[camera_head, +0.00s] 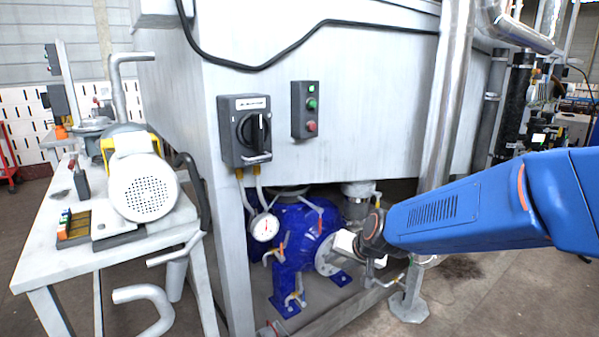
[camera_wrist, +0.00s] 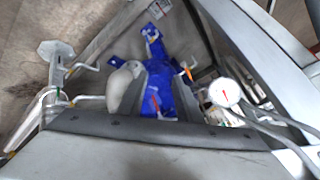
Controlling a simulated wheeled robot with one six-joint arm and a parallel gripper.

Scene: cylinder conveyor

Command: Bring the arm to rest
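My blue arm (camera_head: 470,215) reaches in from the right in the head view. My gripper (camera_head: 347,243) is at its end, in front of the blue pump (camera_head: 297,240) under the big grey machine housing. In the wrist view my gripper (camera_wrist: 160,82) shows two dark fingers standing apart, with the blue pump (camera_wrist: 153,42) seen beyond and between them. Nothing is held between the fingers. Whether the fingers touch the pump or a pipe cannot be told.
A pressure gauge (camera_head: 264,227) and pipes sit close to the pump. A black rotary switch box (camera_head: 246,130) and a button box (camera_head: 305,110) are on the housing (camera_head: 380,95). A metal table (camera_head: 60,252) with a motor (camera_head: 143,186) stands left. A steel pipe (camera_head: 448,90) rises near my arm.

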